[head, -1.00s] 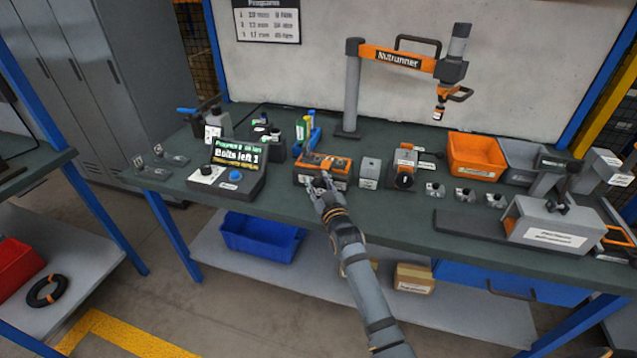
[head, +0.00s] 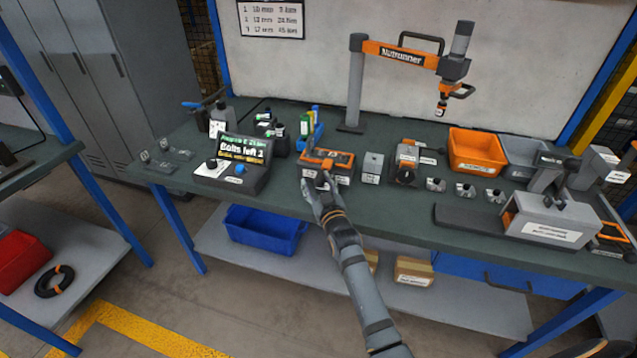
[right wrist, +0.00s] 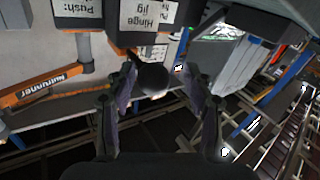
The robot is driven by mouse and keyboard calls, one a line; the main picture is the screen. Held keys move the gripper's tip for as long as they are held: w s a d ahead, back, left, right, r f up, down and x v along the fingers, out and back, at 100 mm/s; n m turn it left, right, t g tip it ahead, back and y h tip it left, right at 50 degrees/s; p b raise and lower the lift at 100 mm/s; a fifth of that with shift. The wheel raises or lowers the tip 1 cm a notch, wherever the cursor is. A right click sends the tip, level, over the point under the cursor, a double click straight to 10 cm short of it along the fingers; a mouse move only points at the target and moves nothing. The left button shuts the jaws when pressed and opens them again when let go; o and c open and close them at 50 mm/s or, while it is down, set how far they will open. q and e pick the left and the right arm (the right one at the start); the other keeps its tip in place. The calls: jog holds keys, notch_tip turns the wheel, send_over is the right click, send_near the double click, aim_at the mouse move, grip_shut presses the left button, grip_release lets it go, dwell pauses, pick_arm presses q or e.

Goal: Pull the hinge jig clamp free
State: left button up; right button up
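The hinge jig (head: 327,166), a dark block with an orange top and a white label, sits near the front edge of the green workbench. In the right wrist view its label (right wrist: 148,14) reads "Hinge jig". A round black knob (right wrist: 152,80) sticks out below the label, on the side facing me. My right gripper (head: 316,184) is at the front of the jig. In the right wrist view my right gripper (right wrist: 159,82) is open, one finger on each side of the knob, with a gap at the right finger. I cannot tell whether the left finger touches. My left gripper is not in view.
A control box (head: 234,165) with a "Bolts left" screen stands left of the jig. A grey block (head: 372,168) and a dark device (head: 407,165) stand close on its right. The nutrunner arm (head: 400,55) hangs behind. A blue bin (head: 264,230) is on the shelf below.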

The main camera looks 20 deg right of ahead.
jog(key=shift+d, duration=0.1)
jog(key=shift+s, duration=0.25)
jog(key=s, duration=1.1)
jog(key=shift+s, duration=0.3)
jog(key=shift+f, duration=0.1)
jog(key=s+f+g+p, duration=0.1)
jog(key=s+f+g, duration=0.25)
jog(key=f, duration=0.75)
jog(key=s+f+g+p, duration=0.15)
jog(key=s+f, duration=0.25)
jog(key=f, duration=0.7)
jog(key=s+f+g+p, duration=0.1)
jog(key=s+f+g, duration=0.25)
jog(key=f, duration=0.75)
jog(key=s+d+f+g, duration=0.2)
jog(key=s+f, duration=0.3)
jog(key=s, duration=0.6)
jog(key=s+d+f+m+g+p, duration=0.1)
jog(key=s+d+f+g, duration=0.2)
jog(key=s+f, duration=0.3)
jog(key=s+d+f+m+g+p, duration=0.1)
jog(key=s+d+f+g, duration=0.2)
jog(key=s, duration=1.3)
notch_tip(320, 180, down, 2)
jog(key=shift+s+d+f+h, duration=0.15)
jog(key=shift+d+f+h, duration=0.1)
jog(key=shift+d+h, duration=0.25)
